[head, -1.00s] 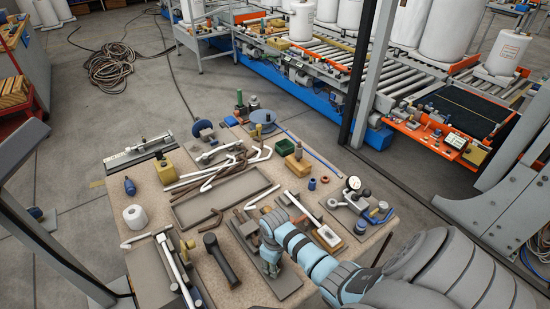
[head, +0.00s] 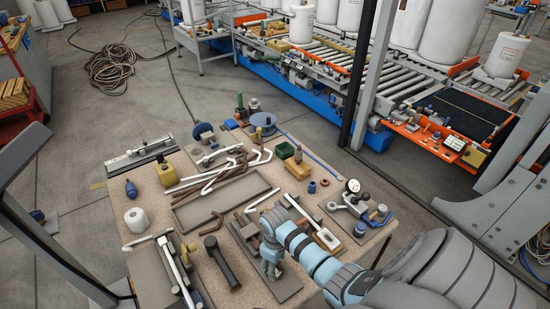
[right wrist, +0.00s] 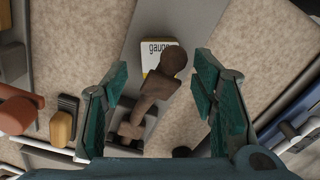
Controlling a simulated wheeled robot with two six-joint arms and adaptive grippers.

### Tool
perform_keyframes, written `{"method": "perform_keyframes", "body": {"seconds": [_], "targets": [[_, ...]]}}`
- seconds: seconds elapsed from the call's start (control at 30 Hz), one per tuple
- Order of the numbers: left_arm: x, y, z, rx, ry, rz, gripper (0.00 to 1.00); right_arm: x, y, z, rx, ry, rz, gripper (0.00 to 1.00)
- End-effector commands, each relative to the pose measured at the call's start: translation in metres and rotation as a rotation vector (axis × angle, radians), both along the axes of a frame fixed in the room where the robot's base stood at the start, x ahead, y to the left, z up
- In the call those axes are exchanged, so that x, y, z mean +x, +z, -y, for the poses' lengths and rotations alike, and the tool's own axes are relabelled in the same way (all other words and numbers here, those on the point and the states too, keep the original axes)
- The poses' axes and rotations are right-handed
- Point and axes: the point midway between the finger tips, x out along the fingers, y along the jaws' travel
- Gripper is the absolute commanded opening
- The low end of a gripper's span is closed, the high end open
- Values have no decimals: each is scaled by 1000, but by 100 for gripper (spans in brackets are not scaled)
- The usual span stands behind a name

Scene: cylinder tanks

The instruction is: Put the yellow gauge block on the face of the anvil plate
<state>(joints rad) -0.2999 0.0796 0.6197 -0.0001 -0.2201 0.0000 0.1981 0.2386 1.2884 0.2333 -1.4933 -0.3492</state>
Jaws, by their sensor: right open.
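In the right wrist view a block with a white face lettered "gauge" and a yellow edge (right wrist: 157,50) lies on a grey plate (right wrist: 205,20). A brown knobbed part (right wrist: 160,86) covers some of the block. My right gripper (right wrist: 160,100) is open, its teal fingers on either side of the brown part, with nothing visibly gripped. In the head view my right gripper (head: 270,268) is low over a grey plate (head: 287,287) near the table's front. The gauge block cannot be made out there. I cannot tell for certain which plate is the anvil plate. My left gripper is not in view.
A shallow grey tray (head: 187,222), a dark hammer-like tool (head: 220,262), a white roll (head: 136,220) and a dial gauge stand (head: 353,197) crowd the table. Speckled table surface shows on both sides of the plate.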

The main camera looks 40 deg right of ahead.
Motion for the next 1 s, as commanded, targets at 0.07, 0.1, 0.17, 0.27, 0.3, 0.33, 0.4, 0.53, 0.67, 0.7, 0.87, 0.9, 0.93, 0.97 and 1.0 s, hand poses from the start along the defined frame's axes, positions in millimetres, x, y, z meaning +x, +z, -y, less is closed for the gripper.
{"method": "perform_keyframes", "body": {"seconds": [0.07,0.1,0.17,0.27,0.3,0.33,0.4,0.53,0.67,0.7,0.87,0.9,0.93,0.97,1.0], "targets": [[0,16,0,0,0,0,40,1,27,1,-2,0,4,53],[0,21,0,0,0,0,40,1,38,1,-2,0,4,53],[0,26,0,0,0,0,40,1,53,1,-2,1,4,53],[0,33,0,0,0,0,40,1,73,0,-1,0,2,53],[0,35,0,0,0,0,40,0,79,0,-1,-1,1,53],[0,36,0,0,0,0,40,1,83,0,-1,-1,1,53],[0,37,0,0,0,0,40,0,89,1,-1,-1,0,53],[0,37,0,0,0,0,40,0,92,0,-1,-1,0,53],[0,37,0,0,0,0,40,0,91,0,-1,-1,0,53],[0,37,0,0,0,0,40,0,91,0,-1,-1,0,53],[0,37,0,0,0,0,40,0,91,0,-1,-1,0,53],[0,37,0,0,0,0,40,0,91,0,-1,-1,0,53],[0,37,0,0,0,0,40,0,91,0,-1,-1,0,53],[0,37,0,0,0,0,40,0,91,0,-1,-1,0,53],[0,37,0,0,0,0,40,0,90,0,-1,-1,0,53]]}}
